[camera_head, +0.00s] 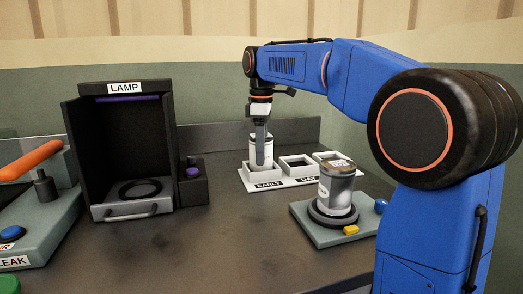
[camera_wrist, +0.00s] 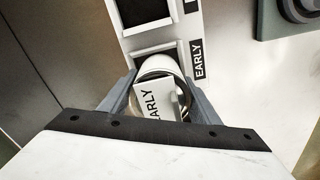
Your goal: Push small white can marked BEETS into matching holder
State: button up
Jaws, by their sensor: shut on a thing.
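My gripper (camera_head: 260,150) is shut on a small white can (camera_head: 267,150), which stands upright between its fingers. In the wrist view the fingers (camera_wrist: 160,98) flank the can, and its top carries a white tag (camera_wrist: 155,101) reading EARLY. The word BEETS is not readable. The white holder (camera_head: 290,180) has square pockets in a row, with front labels EARLY and DAY. The can is at the EARLY pocket, at the left end; its lower part is hidden behind the pocket's front wall. I cannot tell how deep it sits. The DAY pocket (camera_head: 297,161) looks empty.
A grey can (camera_head: 337,188) with a pale label stands on a round black plate on a grey-green base (camera_head: 303,222), right of the holder. A black LAMP box (camera_head: 125,150) stands left. A low dark wall (camera_head: 220,136) runs behind. The front middle counter is clear.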

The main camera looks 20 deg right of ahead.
jog(key=shift+f, duration=0.4)
dwell(0.7)
jog(key=o, duration=2)
jog(key=shift+r, duration=0.1)
jog(key=shift+r, duration=4.4)
